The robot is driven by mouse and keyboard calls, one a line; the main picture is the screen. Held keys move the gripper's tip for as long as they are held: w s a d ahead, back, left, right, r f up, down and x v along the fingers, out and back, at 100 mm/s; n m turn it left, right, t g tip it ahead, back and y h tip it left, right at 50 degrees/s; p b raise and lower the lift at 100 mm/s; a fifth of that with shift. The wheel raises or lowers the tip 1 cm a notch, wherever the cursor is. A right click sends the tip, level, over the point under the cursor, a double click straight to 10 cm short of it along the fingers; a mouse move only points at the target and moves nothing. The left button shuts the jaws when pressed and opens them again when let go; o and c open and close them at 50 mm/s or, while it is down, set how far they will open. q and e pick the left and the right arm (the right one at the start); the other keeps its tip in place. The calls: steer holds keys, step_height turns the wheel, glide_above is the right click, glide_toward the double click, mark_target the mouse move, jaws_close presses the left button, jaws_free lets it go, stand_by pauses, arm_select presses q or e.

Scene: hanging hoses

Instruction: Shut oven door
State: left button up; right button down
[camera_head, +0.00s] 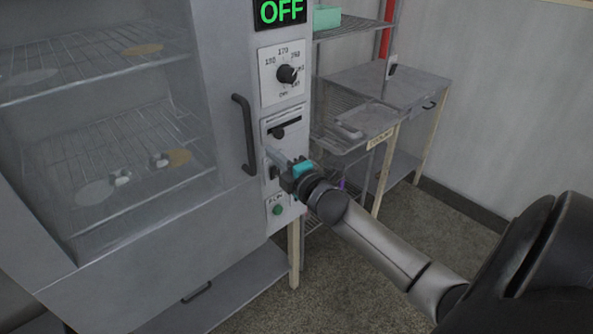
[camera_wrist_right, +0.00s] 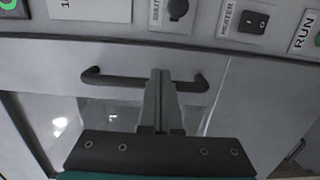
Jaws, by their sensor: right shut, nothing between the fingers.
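The grey oven door (camera_head: 225,150) has a large glass window, with wire racks visible through it. Its dark vertical handle (camera_head: 243,135) is on the right edge, beside the control panel; the handle also shows in the right wrist view (camera_wrist_right: 100,78). The door looks about flush with the panel; any small gap cannot be told. My right gripper (camera_head: 275,157) is shut and empty, just right of the handle's lower end, in front of the panel. In the wrist view its closed fingers (camera_wrist_right: 160,76) overlap the handle's middle; contact cannot be told. My left gripper is not in view.
The control panel (camera_head: 293,118) has a dial (camera_head: 287,74), switches, a green button (camera_head: 278,209) and a green OFF display (camera_head: 281,11). A metal table (camera_head: 392,84) and wire shelving stand to the right. Open floor (camera_head: 345,275) lies in front.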

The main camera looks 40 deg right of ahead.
steer(key=shift+s, duration=3.45)
steer(key=s+a+f+m+g+b, duration=0.1)
steer(key=s+f+m+g, duration=0.25)
steer(key=f, duration=0.85)
steer(key=s+a+f+m+g+b, duration=0.1)
steer(key=s+f+m+g, duration=0.3)
steer(key=f, duration=0.8)
steer(key=s+a+f+m+g+b, duration=0.15)
steer(key=s+f, duration=0.45)
steer(key=f, duration=0.7)
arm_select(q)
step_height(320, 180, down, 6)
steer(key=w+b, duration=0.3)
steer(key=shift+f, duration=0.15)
arm_select(e)
steer(key=s+a+f+m+g, duration=0.2)
steer(key=s+a+f, duration=0.2)
steer(key=s, duration=0.5)
steer(key=s+a+f+m+g, duration=0.2)
steer(key=s+a+f, duration=0.3)
steer(key=s+f, duration=0.3)
steer(key=s+a+f+m+g+y, duration=0.1)
steer(key=s+a+f+g, duration=0.3)
steer(key=s+f, duration=0.3)
steer(key=s+a, duration=0.1)
steer(key=s, duration=0.2)
steer(key=shift+s+m, duration=0.3)
steer(key=shift+m, duration=0.1)
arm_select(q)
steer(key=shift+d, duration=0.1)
